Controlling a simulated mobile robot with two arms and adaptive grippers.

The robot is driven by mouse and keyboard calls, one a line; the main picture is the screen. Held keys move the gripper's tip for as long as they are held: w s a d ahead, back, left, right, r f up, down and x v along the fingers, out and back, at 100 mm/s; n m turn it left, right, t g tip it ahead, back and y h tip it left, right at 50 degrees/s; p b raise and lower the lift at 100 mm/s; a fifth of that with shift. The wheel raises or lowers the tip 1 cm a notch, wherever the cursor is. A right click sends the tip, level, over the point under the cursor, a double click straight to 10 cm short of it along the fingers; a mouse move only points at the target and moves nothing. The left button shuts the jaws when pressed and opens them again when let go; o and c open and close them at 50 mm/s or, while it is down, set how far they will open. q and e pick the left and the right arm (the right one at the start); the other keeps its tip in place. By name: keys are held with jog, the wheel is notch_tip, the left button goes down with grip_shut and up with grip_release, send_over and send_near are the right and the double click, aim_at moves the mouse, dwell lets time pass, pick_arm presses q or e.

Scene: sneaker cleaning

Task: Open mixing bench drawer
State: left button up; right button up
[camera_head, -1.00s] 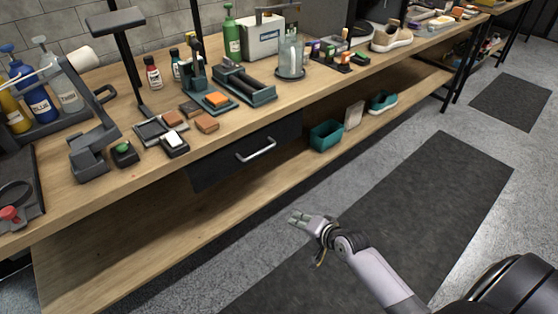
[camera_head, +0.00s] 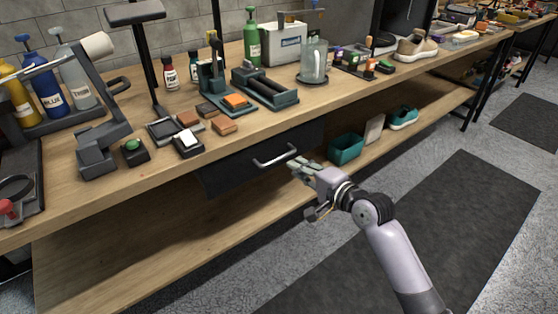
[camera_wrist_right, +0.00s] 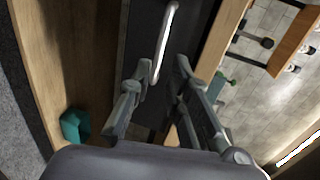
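The mixing bench drawer (camera_head: 228,174) has a black front under the wooden bench top and looks shut. Its silver bar handle (camera_head: 274,161) runs along the front. My right gripper (camera_head: 302,166) is at the right end of the handle, in front of the drawer. In the right wrist view the handle (camera_wrist_right: 165,38) runs up from between the fingertips of my right gripper (camera_wrist_right: 162,76). The fingers are apart, with one end of the handle lying in the gap between them in the picture. Whether they touch it is unclear. My left gripper is out of view.
The bench top (camera_head: 105,190) carries bottles, brushes, small blocks and a glass jug (camera_head: 313,62). The floor with a dark mat (camera_head: 450,215) is clear in front.

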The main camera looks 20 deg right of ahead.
aim_at(280, 159)
jog(key=b+x, duration=0.1)
jog(key=x, duration=0.7)
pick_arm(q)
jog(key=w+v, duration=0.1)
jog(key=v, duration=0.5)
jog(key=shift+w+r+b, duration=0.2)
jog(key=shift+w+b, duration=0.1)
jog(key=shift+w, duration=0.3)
pick_arm(e)
jog(key=shift+w+a+f, duration=0.1)
jog(key=shift+w+a, duration=0.1)
jog(key=shift+w, duration=0.4)
jog(key=shift+c, duration=0.3)
grip_shut()
